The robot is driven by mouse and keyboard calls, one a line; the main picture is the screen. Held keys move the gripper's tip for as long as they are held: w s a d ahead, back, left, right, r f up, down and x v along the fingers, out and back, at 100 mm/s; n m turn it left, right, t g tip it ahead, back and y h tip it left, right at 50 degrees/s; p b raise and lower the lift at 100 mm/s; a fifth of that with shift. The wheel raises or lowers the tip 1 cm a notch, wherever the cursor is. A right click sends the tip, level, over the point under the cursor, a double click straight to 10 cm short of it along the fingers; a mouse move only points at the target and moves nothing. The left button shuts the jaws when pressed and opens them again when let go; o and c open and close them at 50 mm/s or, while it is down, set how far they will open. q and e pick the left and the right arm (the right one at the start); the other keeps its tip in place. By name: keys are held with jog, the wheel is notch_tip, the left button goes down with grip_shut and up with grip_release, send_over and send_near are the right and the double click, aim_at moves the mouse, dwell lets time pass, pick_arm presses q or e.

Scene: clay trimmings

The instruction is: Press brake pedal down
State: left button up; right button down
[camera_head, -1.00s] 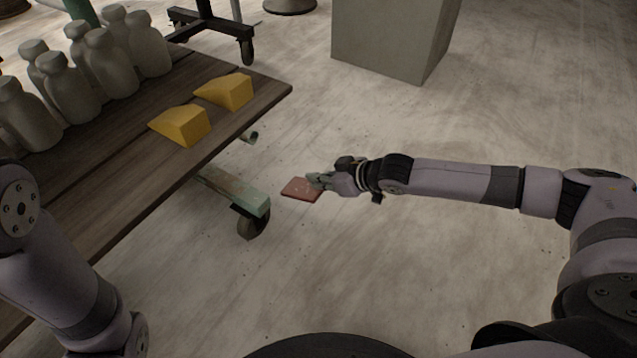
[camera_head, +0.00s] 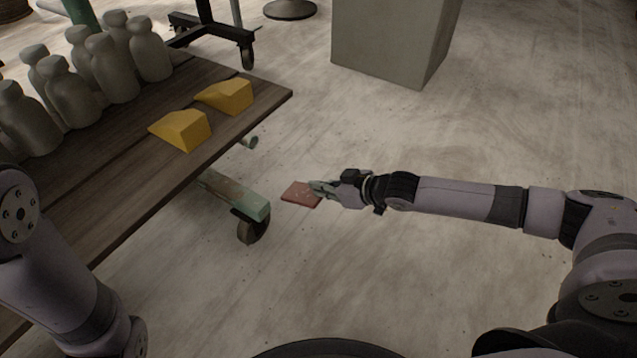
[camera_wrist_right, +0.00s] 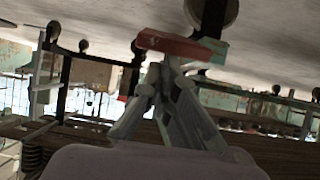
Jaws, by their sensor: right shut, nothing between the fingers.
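The brake pedal is a flat red plate (camera_head: 301,194) low beside the trolley's caster, right of the green frame end in the head view. It also shows as a red bar (camera_wrist_right: 180,46) at the top of the right wrist view. My right gripper (camera_head: 316,187) is shut with nothing between its fingers. Its fingertips (camera_wrist_right: 167,62) are at the pedal's right edge in the head view; whether they touch it I cannot tell. My left arm (camera_head: 55,270) comes in at the lower left, and its gripper is out of the picture.
The wooden trolley top (camera_head: 150,195) fills the left, with several grey bottles (camera_head: 70,90) and two yellow wedges (camera_head: 183,130) on it. A caster (camera_head: 252,230) stands under the green frame (camera_head: 235,196). A grey block (camera_head: 390,40) stands behind. The floor at right is clear.

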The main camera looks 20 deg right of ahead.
jog(key=shift+s+d+f+t+y, duration=0.2)
jog(key=shift+s+f+t+y, duration=0.15)
jog(key=shift+f, duration=0.4)
notch_tip(320, 180, down, 7)
jog(key=s+d+t+y+b, duration=0.1)
jog(key=t+b, duration=0.1)
jog(key=shift+s, duration=0.15)
jog(key=shift+f+y, duration=0.25)
jog(key=shift+r, duration=0.1)
